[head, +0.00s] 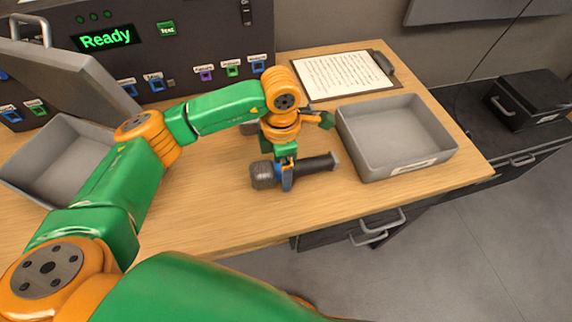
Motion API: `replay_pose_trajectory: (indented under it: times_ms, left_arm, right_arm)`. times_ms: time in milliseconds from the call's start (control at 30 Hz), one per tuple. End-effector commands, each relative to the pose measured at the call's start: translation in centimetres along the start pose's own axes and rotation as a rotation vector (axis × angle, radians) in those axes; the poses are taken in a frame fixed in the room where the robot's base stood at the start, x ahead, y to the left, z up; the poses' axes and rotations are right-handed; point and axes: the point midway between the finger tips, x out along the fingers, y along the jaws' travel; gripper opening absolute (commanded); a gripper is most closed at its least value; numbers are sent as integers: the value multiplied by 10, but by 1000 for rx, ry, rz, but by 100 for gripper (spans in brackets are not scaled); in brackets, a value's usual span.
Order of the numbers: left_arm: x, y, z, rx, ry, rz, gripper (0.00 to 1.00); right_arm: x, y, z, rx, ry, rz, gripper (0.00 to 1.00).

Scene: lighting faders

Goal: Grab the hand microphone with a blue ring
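A hand microphone (318,164) lies roughly level near the middle of the wooden table, its dark rounded head to the left and its black handle to the right. Blue shows just behind its head, where my gripper crosses it; how much of this is the ring is hard to tell. My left gripper (287,180) points down over the microphone, with a finger in front of it. The far finger is hidden, so I cannot tell whether the grip is closed, or whether the microphone touches the table. My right gripper is not in view.
A grey open tray (430,165) stands right of the microphone; another (25,180) stands at left. A clipboard (343,75) lies behind. A console (215,35) with a green "Ready" display stands at the back left. The table's front edge is close, with clear wood beside the microphone.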

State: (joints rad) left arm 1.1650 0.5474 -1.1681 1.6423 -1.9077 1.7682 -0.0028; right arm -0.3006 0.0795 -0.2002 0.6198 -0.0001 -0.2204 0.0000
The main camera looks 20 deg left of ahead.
Motion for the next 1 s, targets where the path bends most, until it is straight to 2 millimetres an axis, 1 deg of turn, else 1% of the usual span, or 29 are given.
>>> replay_pose_trajectory:
  times_ms: [67,200,233,267,300,367,400,467,500,533,567,867,967,1000]
  left_arm:
    - [3,0,0,1,-1,0,88]
    - [3,0,0,1,-2,0,88]
    - [3,0,0,1,-2,0,83]
    - [3,0,0,1,-2,0,75]
    - [3,0,0,1,-2,-1,64]
    - [3,0,0,1,-2,-1,48]
    - [3,0,0,1,-3,-1,37]
    - [3,0,0,1,-3,-1,21]
    - [3,0,0,1,-3,-1,10]
    - [3,0,0,1,-3,-1,2]
    - [3,0,1,1,-3,-1,0]
    - [1,0,1,1,-4,-1,0]
    - [-6,0,1,1,-5,0,0]
    - [-12,0,2,0,-6,1,0]
  right_arm:
    - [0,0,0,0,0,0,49]
    - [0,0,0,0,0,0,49]
    - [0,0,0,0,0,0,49]
    - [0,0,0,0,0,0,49]
    - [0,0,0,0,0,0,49]
    - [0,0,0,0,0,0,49]
    - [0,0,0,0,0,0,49]
    - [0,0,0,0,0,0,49]
    - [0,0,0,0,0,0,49]
    - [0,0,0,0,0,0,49]
    - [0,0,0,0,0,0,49]
    - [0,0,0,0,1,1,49]
    - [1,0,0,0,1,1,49]
    - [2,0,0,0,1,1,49]
